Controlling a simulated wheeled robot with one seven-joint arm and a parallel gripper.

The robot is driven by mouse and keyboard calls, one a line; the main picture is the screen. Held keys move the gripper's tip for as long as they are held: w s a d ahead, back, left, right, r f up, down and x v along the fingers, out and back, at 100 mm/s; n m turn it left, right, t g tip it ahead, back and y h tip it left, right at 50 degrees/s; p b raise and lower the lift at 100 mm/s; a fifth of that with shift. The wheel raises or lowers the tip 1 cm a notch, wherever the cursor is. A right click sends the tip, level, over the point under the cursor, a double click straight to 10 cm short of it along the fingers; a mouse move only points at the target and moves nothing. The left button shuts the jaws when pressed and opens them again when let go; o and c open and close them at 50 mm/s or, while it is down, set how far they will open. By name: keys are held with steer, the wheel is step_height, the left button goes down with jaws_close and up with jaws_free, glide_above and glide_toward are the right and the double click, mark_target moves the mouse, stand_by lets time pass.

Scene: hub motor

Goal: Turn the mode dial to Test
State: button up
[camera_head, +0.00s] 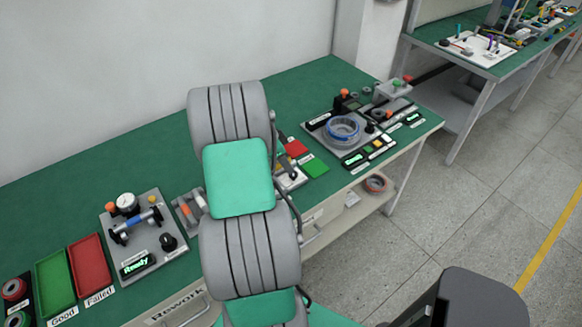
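A grey test panel (181,257) lies on the green bench at left. It carries a black round knob (168,242), a display reading "Ready" (137,264), a gauge (126,201) and a blue-and-black clamp-like part (136,222). Another station (318,124) at the right end of the bench has a small black knob (370,127) beside a blue-ringed round part (343,129). I cannot tell which knob is the mode dial, and no "Test" marking is legible. My arm fills the middle of the view. My gripper is not in view.
Green "Good" (54,283) and red "Failed" (90,263) trays lie left of the grey panel. Small red (296,148) and green (316,167) trays lie right of my arm. A second bench (470,83) stands at back right. Floor at right is clear.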

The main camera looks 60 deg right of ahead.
mark_target(293, 174)
steer(key=p+x, duration=0.1)
steer(key=x, duration=0.5)
steer(key=shift+c, duration=0.6)
jaws_close()
